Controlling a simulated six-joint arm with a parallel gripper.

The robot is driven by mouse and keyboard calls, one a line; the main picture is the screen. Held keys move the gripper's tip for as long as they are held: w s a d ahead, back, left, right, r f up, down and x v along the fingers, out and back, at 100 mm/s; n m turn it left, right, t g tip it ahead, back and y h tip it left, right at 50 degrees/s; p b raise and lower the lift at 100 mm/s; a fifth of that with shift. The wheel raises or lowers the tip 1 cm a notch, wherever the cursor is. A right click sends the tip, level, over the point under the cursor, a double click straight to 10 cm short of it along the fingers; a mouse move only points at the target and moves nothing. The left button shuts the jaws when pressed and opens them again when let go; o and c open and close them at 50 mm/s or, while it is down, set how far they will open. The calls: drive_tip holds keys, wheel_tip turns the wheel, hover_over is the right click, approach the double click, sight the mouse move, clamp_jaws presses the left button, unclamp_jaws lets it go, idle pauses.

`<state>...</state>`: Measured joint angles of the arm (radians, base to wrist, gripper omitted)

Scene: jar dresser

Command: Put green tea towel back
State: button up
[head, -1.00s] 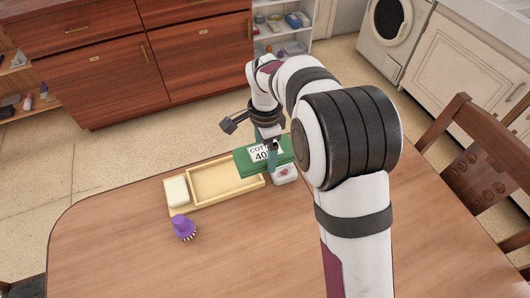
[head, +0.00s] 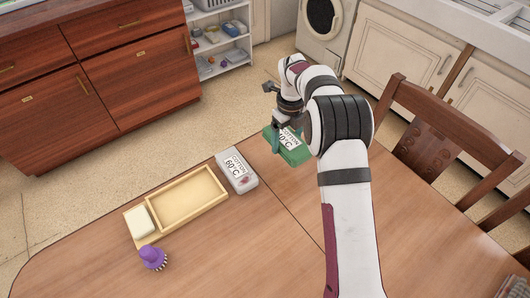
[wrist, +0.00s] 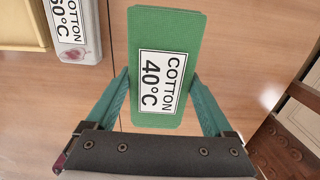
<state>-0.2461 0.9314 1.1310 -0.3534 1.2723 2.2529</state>
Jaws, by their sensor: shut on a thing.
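The green tea towel (head: 291,153) is a flat green block with a white label reading COTTON 40°C. My gripper (head: 276,140) is shut on it and holds it over the right part of the wooden table, near the far edge. In the wrist view the towel (wrist: 166,42) lies between the two teal fingers of my gripper (wrist: 160,95), its label facing the camera. I cannot tell exactly how high above the table it is.
A grey COTTON 60°C block (head: 236,171) lies beside a pale wooden tray (head: 153,222). A cream block (head: 140,222) sits at the tray's left end, with a purple brush (head: 153,257) in front. An open shelf (head: 220,50) with small items stands behind. A chair (head: 440,140) is at right.

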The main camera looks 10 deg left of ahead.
hover_over(265, 158)
drive_tip(key=f, duration=0.3)
drive_tip(key=shift+w+d+f, duration=0.1)
drive_tip(key=shift+d+f, duration=0.1)
drive_tip(key=shift+f, duration=0.1)
drive_tip(key=shift+a+f, duration=0.2)
drive_tip(key=shift+f, duration=1.9)
drive_tip(key=shift+f, duration=0.15)
drive_tip(key=o, duration=1.1)
